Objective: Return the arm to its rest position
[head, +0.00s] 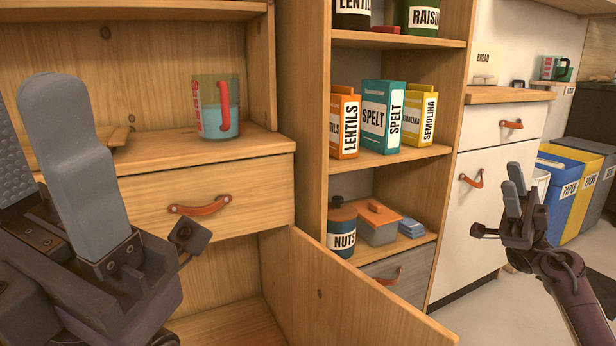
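My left gripper (45,160) is large and close at the left edge, its grey fingers pointing up. A ridged pad shows on one finger, with a gap to the other, and nothing is seen between them. It is in front of the wooden cabinet. My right gripper (514,190) is raised at the right, in front of the white cabinet front (490,235). Its fingers point up and overlap in this view, so their gap is unclear; I see no object in it. Neither gripper is seen holding a leather pull.
A wooden cabinet door (345,300) stands open at the lower middle. Above it is a shut drawer (255,190) with a leather pull (199,208). A measuring cup (213,108) stands above the drawer. Shelves hold boxes and jars. Bins (565,190) stand at the right.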

